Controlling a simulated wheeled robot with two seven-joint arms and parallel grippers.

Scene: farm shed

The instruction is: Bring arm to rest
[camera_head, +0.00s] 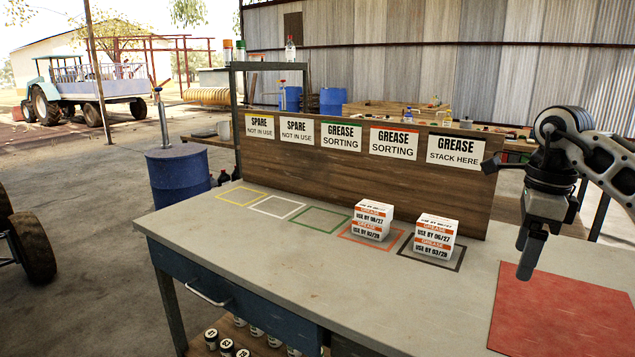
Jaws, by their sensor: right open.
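My right gripper (529,262) hangs above the bench's right side, pointing down, over the back edge of the red mat (565,312). It is open, with nothing seen between its fingers. Its arm comes in from the right edge. A white and orange grease box (371,219) sits in the orange outlined square. A second grease box (435,236) sits in the black outlined square, to the left of the gripper and apart from it. My left gripper does not show.
The grey workbench (240,243) has empty yellow, white and green outlined squares at the left. A wooden backboard (400,180) with several signs stands behind. Small cans (227,346) sit on the lower shelf. A blue drum (180,180) stands left of the bench.

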